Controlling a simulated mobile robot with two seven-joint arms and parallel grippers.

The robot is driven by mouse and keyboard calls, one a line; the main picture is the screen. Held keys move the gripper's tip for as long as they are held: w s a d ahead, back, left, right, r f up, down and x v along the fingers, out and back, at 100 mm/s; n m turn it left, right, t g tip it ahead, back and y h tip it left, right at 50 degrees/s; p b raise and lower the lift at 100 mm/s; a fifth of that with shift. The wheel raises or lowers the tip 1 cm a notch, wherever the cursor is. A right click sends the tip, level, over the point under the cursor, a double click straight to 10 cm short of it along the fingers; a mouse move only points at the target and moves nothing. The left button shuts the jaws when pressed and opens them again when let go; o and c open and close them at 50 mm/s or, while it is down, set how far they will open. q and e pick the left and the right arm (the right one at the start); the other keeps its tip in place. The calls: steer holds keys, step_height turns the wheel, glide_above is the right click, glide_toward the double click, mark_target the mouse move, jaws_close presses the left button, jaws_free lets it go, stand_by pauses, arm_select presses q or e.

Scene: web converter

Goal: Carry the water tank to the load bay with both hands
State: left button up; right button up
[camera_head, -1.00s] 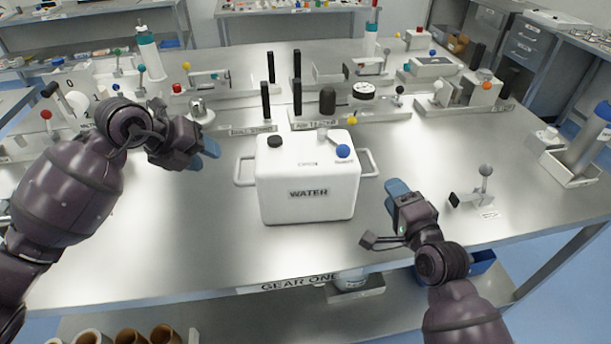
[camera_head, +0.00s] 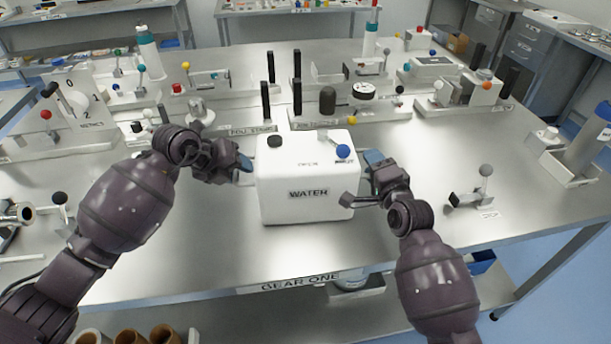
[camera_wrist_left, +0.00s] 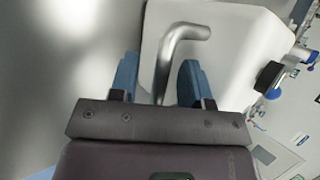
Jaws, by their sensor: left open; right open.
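The white water tank (camera_head: 306,205), labelled WATER, stands upright on the metal table, with a black cap and a blue ball knob on top. My left gripper (camera_head: 243,165) is at the tank's left side. In the left wrist view, the open blue fingers (camera_wrist_left: 158,80) lie on either side of the bent metal handle (camera_wrist_left: 168,58), with gaps showing. I cannot make out a load bay.
Panels with posts and knobs (camera_head: 350,114) stand right behind the tank. A small fixture with a grey ball (camera_head: 484,172) sits to the right. The table's front edge (camera_head: 290,286) is close. Bare table lies in front of the tank.

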arm_select(q)
jaws_close()
arm_select(e)
jaws_close()
steer(key=shift+f, duration=0.15)
stand_by(1.0)
arm_select(q)
steer(key=shift+w+r, duration=0.1)
steer(key=shift+r, duration=0.2)
arm_select(e)
steer(key=shift+r, duration=0.35)
